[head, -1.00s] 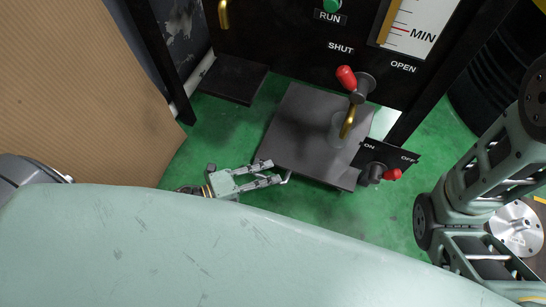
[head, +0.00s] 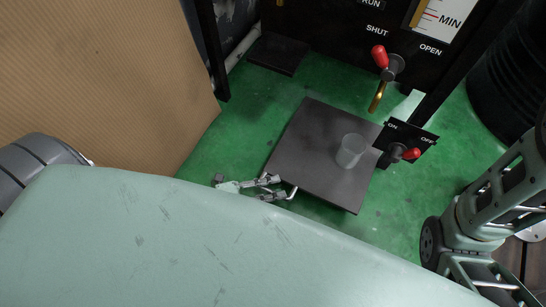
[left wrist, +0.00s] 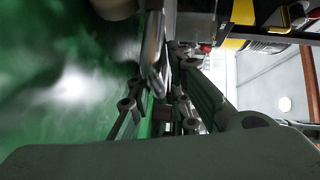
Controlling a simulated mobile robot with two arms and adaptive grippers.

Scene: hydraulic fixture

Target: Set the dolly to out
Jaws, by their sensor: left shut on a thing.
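The dolly (head: 315,150) is a flat dark grey plate low over the green floor, in front of the black panel. A clear cup (head: 350,151) stands upright on its right part, nearer me than the brass spout (head: 377,98). My left gripper (head: 280,187) is shut on the dolly's thin metal handle (head: 292,192) at the near left edge. In the left wrist view a shiny bar (left wrist: 153,55) runs down to the gripper fingers (left wrist: 165,95); the exact contact is hard to see. My right arm shows at the right, its gripper out of view.
The red SHUT/OPEN lever (head: 379,56) is above the spout. An ON/OFF plate with a red knob (head: 411,153) stands right of the dolly. A cardboard-coloured sheet (head: 100,80) is at left, a black drum (head: 510,80) at right. Green floor is free left of the dolly.

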